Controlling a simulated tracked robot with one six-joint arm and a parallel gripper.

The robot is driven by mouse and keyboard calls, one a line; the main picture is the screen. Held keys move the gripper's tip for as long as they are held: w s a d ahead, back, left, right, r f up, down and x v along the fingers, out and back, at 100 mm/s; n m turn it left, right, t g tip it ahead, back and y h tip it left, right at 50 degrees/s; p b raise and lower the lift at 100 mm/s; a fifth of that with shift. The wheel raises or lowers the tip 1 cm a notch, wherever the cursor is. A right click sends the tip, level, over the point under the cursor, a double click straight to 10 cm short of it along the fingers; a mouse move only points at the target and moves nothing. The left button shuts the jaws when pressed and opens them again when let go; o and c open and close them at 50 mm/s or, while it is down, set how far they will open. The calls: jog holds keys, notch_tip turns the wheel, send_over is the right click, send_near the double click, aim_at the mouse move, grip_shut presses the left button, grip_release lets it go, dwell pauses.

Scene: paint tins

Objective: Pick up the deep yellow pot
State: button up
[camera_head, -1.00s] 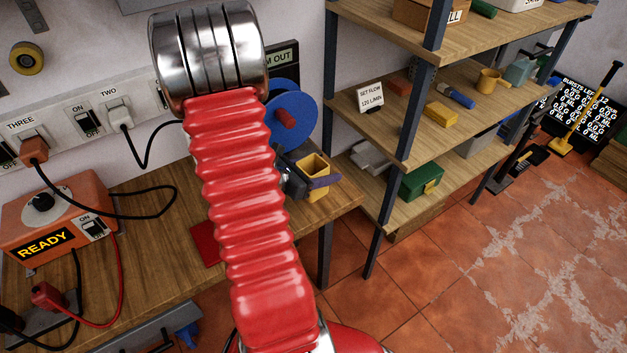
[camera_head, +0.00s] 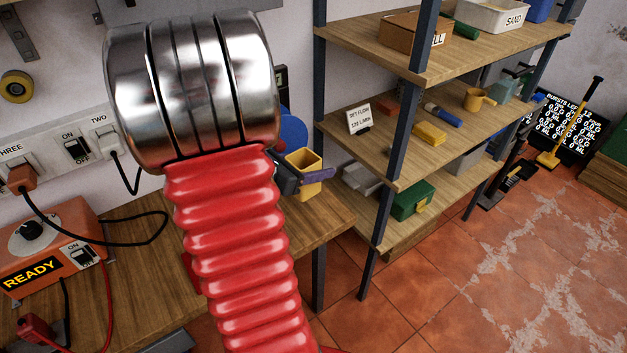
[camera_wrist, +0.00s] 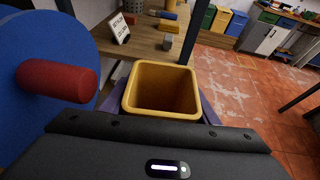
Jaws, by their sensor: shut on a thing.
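The deep yellow pot (camera_head: 304,160) is a square, open-topped tub, and it looks empty in the wrist view (camera_wrist: 162,88). My gripper (camera_head: 302,183) is shut on it, with a purple finger along its near side in the head view. In the wrist view the purple fingers show at both sides of the pot, below its rim. The pot is upright or nearly so and appears to be held above the right end of the wooden bench (camera_head: 335,215). Its underside is hidden.
A blue disc (camera_wrist: 40,75) with a red handle (camera_wrist: 57,80) is close left of the pot. Shelving (camera_head: 390,150) stands to the right, holding a yellow mug (camera_head: 476,99), a yellow block (camera_head: 429,133) and a green box (camera_head: 412,202). Tiled floor beyond is mostly open.

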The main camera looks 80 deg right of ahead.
notch_tip(320, 180, up, 8)
dwell(0.4)
jog(key=shift+r, duration=0.1)
dwell(0.5)
